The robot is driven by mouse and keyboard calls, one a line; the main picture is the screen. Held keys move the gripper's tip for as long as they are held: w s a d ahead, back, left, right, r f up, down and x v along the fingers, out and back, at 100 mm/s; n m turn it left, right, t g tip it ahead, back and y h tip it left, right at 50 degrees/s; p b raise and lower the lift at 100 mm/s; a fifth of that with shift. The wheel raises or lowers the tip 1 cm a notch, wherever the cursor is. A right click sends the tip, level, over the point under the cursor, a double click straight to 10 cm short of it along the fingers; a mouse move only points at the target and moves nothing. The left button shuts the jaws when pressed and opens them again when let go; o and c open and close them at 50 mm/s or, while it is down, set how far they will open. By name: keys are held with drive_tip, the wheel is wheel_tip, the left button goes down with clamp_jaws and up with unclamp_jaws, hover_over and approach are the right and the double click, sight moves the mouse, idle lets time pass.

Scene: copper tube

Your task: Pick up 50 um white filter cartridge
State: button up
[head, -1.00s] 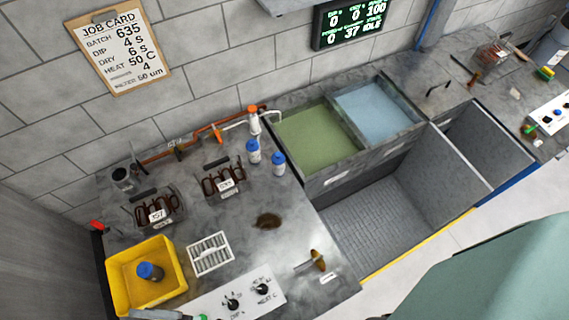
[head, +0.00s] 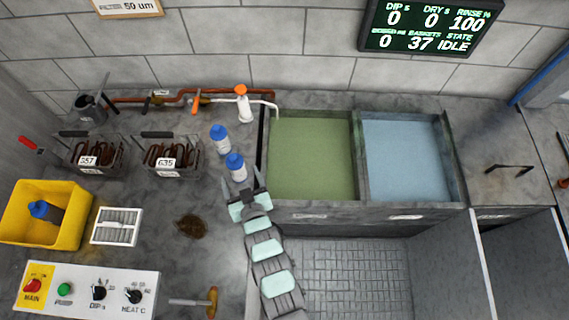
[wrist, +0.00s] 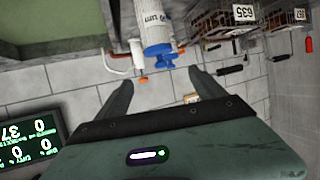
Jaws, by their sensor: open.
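Two white cartridges with blue caps stand on the counter left of the green bath: a rear one (head: 221,140) and a front one (head: 237,170). A third blue-capped one (head: 44,211) lies in the yellow bin. My gripper (head: 241,180) is open at the front cartridge's near side, fingers spread. In the wrist view, a white cartridge (wrist: 154,28) with its blue cap (wrist: 157,54) appears upside down beyond the gap between my fingers (wrist: 160,78). Its label shows "um", but the number is not readable. I see no contact with the fingers.
The green bath (head: 310,155) is close on the right. Baskets 657 (head: 90,153) and 635 (head: 168,156), the yellow bin (head: 75,240) and a white rack (head: 117,227) are left. A brown stain (head: 191,226) marks the counter.

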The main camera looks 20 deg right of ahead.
sight(234, 161)
drive_tip(key=x, duration=1.1)
drive_tip(key=shift+s+f+p, duration=0.15)
drive_tip(key=shift+f+p, duration=0.2)
drive_tip(key=shift+p, duration=0.05)
drive_tip(key=shift+s+f, duration=0.1)
drive_tip(key=shift+c, duration=0.5)
clamp_jaws()
